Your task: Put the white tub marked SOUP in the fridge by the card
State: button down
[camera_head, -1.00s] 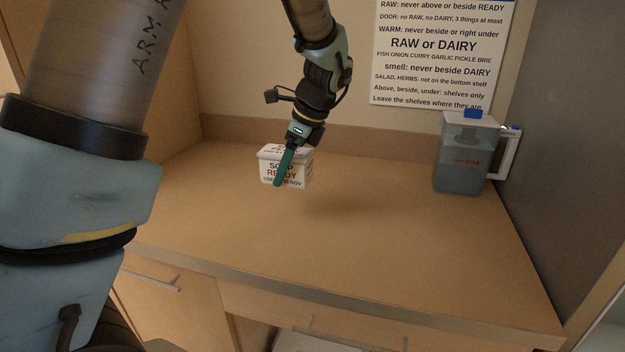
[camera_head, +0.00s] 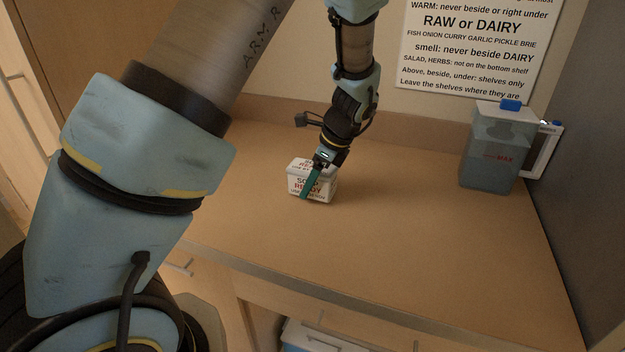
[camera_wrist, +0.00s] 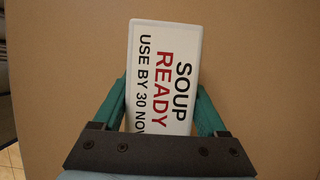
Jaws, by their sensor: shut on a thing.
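The white tub marked SOUP, READY, USE BY 30 NOV (camera_head: 325,190) is at the back middle of the wooden counter in the head view. My gripper (camera_head: 312,180) is shut on it from above, with a green finger across its front. In the wrist view the tub's lid (camera_wrist: 165,70) lies between the two green fingers (camera_wrist: 160,100). I cannot tell whether the tub touches the counter. The card (camera_head: 470,45) is on the back wall; its top is cut off. Its readable lines include RAW or DAIRY and "Leave the shelves where they are". No fridge shows for certain.
The counter (camera_head: 420,240) is bare in front. Drawers and handles are below its edge.

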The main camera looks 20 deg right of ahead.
jog(key=shift+f, duration=0.3)
jog(key=shift+f, duration=0.1)
grip_release()
jog(key=b+v, duration=0.3)
jog(key=v, duration=0.9)
jog(key=shift+a, duration=0.1)
jog(key=s+a+f+n+h, duration=0.2)
jog(key=a+n, duration=1)
jog(key=a, duration=0.3)
jog(key=s+a+f+n+g+h, duration=0.1)
jog(key=s+a+f+n, duration=0.1)
jog(key=a+n, duration=1.1)
jog(key=a+f, duration=0.1)
jog(key=a, duration=0.2)
jog(key=shift+h, duration=0.4)
